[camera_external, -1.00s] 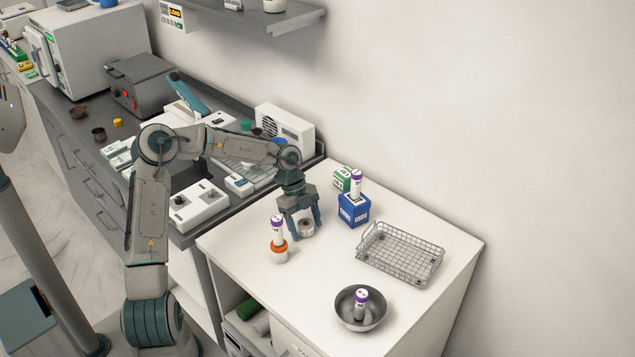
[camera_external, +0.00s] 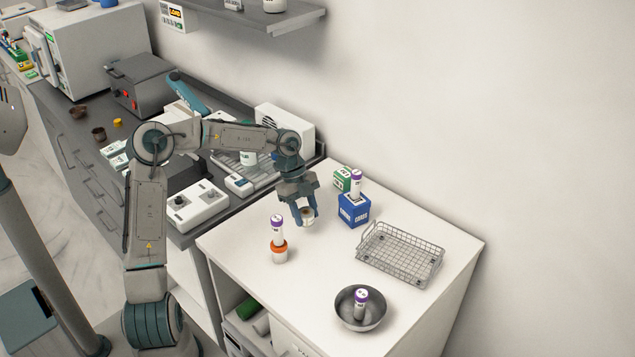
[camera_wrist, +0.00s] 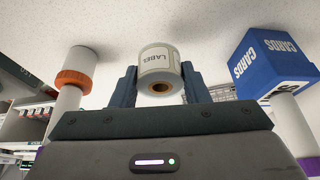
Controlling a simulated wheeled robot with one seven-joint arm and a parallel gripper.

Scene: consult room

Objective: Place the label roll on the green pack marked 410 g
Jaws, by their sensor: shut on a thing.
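My gripper (camera_external: 303,217) is shut on the label roll (camera_external: 307,214), a white roll with a brown core. The wrist view shows the roll (camera_wrist: 157,68) between both fingers, with "LABEL" printed on its side. The roll appears a little above the white tabletop. The green pack (camera_external: 342,179) stands at the back of the table, behind the blue cards box, to the right of my gripper. Its lower part is partly hidden by the blue box, and its weight marking is too small to read.
A wire basket (camera_external: 400,254) and a metal bowl (camera_external: 344,311) holding a tube stand to the right.

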